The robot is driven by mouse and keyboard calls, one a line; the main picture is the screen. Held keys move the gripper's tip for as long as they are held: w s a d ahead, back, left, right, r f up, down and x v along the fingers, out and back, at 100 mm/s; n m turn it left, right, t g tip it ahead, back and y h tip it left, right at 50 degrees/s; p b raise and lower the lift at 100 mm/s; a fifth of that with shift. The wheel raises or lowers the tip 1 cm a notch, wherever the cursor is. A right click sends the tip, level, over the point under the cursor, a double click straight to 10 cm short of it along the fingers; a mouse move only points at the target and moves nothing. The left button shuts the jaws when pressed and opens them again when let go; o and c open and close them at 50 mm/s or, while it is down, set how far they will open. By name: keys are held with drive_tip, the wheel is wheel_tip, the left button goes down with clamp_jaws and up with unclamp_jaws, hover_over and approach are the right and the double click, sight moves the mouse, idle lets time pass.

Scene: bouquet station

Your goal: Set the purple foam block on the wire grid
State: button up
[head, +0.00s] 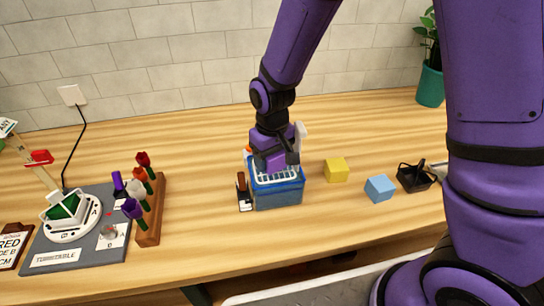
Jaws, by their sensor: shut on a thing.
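My gripper (277,158) points down over the blue bin in the middle of the counter. It is shut on the purple foam block (268,163), which is partly covered by the dark fingers. The white wire grid (278,178) lies across the top of the blue bin (280,196). The block is over the back part of the grid. I cannot tell whether it touches the grid or is just above it.
A yellow block (336,169), a light blue block (380,188) and a black basket (413,178) stand to the right. A small dark-and-white object (244,192) stands close left of the bin. A wooden flower rack (151,212) and a turntable (70,222) are further left.

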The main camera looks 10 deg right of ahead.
idle(0.4)
drive_tip(key=o, duration=1.1)
drive_tip(key=shift+o, duration=0.2)
